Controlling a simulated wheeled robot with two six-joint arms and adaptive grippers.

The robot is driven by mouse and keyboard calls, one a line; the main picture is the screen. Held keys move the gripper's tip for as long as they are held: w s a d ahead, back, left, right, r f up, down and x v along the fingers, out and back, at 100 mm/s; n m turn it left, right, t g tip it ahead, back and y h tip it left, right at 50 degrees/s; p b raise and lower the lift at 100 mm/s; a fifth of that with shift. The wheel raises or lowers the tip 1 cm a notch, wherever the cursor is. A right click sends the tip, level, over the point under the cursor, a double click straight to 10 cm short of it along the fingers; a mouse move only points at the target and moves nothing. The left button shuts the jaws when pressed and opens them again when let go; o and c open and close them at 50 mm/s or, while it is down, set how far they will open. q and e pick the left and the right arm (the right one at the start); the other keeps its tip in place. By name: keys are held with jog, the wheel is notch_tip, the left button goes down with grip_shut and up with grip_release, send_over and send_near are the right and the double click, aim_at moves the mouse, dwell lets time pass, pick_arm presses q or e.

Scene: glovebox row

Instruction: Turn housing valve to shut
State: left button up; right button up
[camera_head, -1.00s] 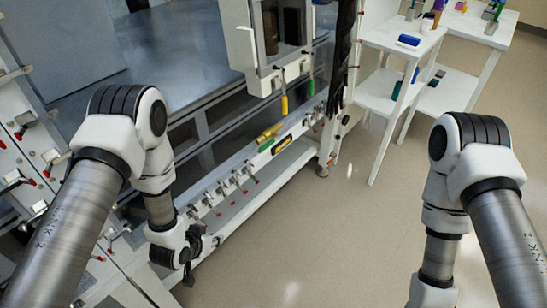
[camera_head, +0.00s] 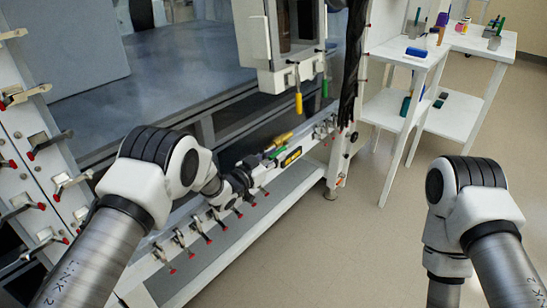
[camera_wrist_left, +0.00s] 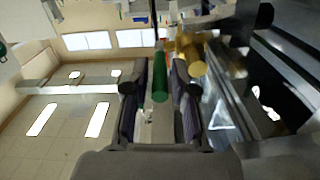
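A valve with a yellow body (camera_head: 279,140) and a green handle (camera_head: 277,153) sits on the white lower rail, by a yellow-and-black label. My left gripper (camera_head: 259,166) is just left of the handle in the head view. In the left wrist view, my gripper (camera_wrist_left: 160,100) is open, with a dark finger on each side of the green handle (camera_wrist_left: 160,78). The yellow body (camera_wrist_left: 191,52) is beyond the right finger. I cannot tell whether a finger touches the handle. My right arm shows at the right, but its gripper is out of frame.
Several red-tipped clamps (camera_head: 180,238) line the rail at lower left. A yellow handle (camera_head: 298,102) and a green one (camera_head: 324,88) hang under the white housing (camera_head: 262,60). A dark glove (camera_head: 351,70) hangs beside it. White shelf tables (camera_head: 408,55) stand right; the floor between is clear.

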pick_arm(q)
jog(key=shift+c, duration=0.4)
grip_shut()
jog(key=shift+r+g+p, duration=0.3)
jog(key=shift+r+p, duration=0.2)
jog(key=shift+p, duration=0.25)
jog(key=r+g+y+p, duration=0.1)
jog(key=g+p, duration=0.1)
jog(key=p, duration=0.4)
jog(key=w+r+g+y+p, duration=0.1)
jog(key=r+g+y+p, duration=0.1)
jog(key=p, duration=0.5)
jog(key=shift+w+d+r+m+g, duration=0.15)
jog(key=shift+r+m+g, duration=0.2)
jog(key=shift+g, duration=0.25)
jog(key=shift+f+p, duration=0.2)
jog(key=shift+p, duration=0.1)
